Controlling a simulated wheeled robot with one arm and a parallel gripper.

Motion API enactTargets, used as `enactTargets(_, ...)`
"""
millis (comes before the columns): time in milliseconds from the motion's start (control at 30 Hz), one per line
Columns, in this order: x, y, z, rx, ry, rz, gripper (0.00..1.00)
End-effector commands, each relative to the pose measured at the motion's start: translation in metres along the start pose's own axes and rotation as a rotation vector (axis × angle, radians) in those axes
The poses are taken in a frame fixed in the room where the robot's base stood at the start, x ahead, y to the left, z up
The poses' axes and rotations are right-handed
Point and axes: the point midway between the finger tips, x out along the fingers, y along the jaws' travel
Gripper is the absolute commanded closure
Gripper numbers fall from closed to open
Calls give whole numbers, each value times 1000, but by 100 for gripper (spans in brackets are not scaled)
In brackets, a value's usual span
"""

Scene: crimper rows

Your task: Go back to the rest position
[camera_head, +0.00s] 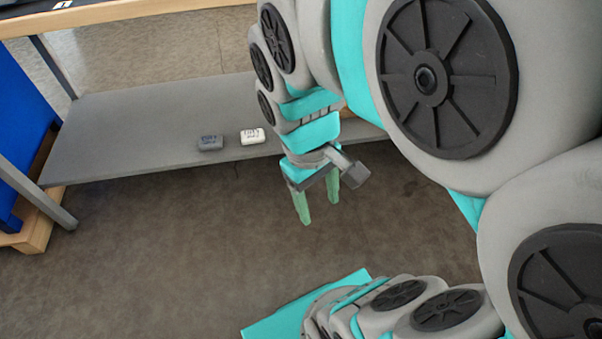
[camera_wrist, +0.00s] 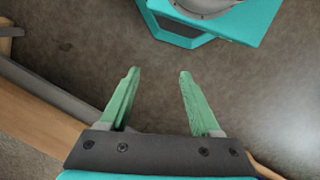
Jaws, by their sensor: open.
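My gripper (camera_head: 318,206) hangs below my bent arm in the head view, in front of the grey shelf's near edge and above the floor. Its two green fingers point down, are spread apart and hold nothing. In the wrist view my gripper (camera_wrist: 155,78) shows the same open fingers with bare floor between and beyond them. A teal and grey part of mine shows at the top of the wrist view.
A grey lower shelf (camera_head: 130,125) carries a dark grey item (camera_head: 210,143) and a white item (camera_head: 252,136) near its front edge. A wooden tabletop (camera_head: 130,10) is above it. A blue object (camera_head: 20,120) stands at left. The brown floor (camera_head: 170,240) in front is clear.

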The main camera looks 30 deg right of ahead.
Motion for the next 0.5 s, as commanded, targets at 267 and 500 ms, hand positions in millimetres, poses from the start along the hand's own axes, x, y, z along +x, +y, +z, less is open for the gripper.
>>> enactTargets(267,25,-37,34,195,-34,-107,36)
enactTargets(500,25,-37,34,196,-34,-106,36)
